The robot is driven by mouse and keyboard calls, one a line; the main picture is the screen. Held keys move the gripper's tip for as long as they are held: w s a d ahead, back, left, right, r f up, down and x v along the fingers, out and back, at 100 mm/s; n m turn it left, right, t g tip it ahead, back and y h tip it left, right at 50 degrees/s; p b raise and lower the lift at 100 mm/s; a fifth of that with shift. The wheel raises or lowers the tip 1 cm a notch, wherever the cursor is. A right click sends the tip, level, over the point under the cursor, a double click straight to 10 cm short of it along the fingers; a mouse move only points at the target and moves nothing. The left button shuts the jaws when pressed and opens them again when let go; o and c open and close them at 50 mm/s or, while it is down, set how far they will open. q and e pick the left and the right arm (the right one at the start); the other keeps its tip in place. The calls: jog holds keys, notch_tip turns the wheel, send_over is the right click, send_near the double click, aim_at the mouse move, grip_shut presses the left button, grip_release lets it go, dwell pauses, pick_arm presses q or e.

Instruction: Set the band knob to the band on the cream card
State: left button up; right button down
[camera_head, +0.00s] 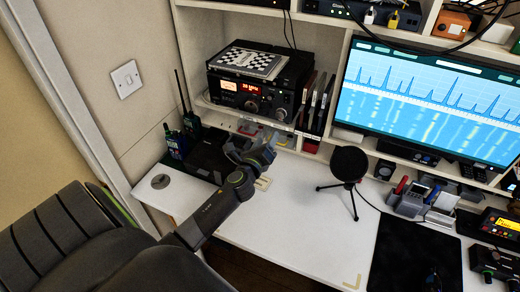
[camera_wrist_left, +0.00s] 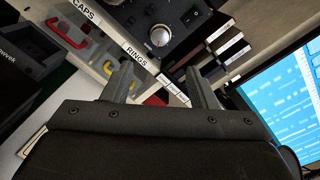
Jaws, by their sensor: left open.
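The black radio (camera_head: 260,85) sits on a shelf of the cubby, with a lit red display and round knobs on its front. A silver-faced knob (camera_head: 280,114) is at the right of that front; it also shows in the left wrist view (camera_wrist_left: 160,36). I cannot read which knob is labelled band. My left gripper (camera_head: 262,148) is open and empty, below and in front of the radio, its fingers (camera_wrist_left: 161,88) apart from the knob. My right gripper is not seen.
Upright dark cases (camera_head: 318,100) stand right of the radio. A handheld radio (camera_head: 191,123) is at the left.

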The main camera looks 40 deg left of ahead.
pick_arm(q)
jog(key=v, duration=0.4)
jog(key=shift+s+d, duration=0.1)
jog(key=shift+s, duration=0.3)
